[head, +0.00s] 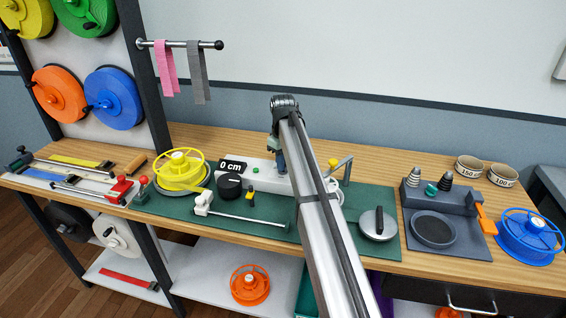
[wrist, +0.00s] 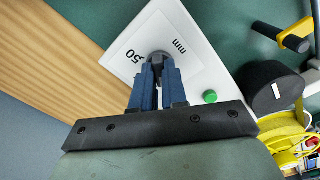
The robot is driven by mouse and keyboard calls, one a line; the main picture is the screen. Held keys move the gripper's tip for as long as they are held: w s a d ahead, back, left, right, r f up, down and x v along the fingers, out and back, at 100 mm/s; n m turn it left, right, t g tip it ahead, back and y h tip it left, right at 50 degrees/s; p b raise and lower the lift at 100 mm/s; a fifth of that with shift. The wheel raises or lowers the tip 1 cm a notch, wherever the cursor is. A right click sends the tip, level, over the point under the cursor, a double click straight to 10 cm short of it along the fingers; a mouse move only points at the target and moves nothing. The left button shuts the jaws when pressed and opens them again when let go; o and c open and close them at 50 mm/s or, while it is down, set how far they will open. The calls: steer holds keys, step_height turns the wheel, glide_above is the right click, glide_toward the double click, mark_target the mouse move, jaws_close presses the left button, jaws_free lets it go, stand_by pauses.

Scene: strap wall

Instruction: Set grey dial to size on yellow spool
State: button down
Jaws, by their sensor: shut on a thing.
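My gripper (wrist: 157,62) is shut on the small dark grey dial (wrist: 158,56), which sits on a white plate (wrist: 182,28). The plate is marked "50" and "mm" beside the dial. The fingers cover part of the dial, so its pointer setting cannot be read. In the head view my arm hides the dial and fingertips. The yellow spool (head: 181,170) stands at the left end of the white machine (head: 265,181); its centre label is too small to read. Part of the spool also shows at the right of the wrist view (wrist: 285,135).
A black knob (head: 230,186) stands by a "0 cm" display (head: 232,167). A green button (wrist: 210,97) is near my fingers. A metal rod (head: 250,218) lies in front. A round weight (head: 378,223) and a scale (head: 434,230) are to the right.

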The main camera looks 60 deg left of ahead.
steer(key=shift+n, duration=0.3)
steer(key=c, duration=1.2)
jaws_free()
steer(key=shift+o, duration=0.2)
step_height(320, 180, up, 14)
steer(key=shift+f, duration=0.1)
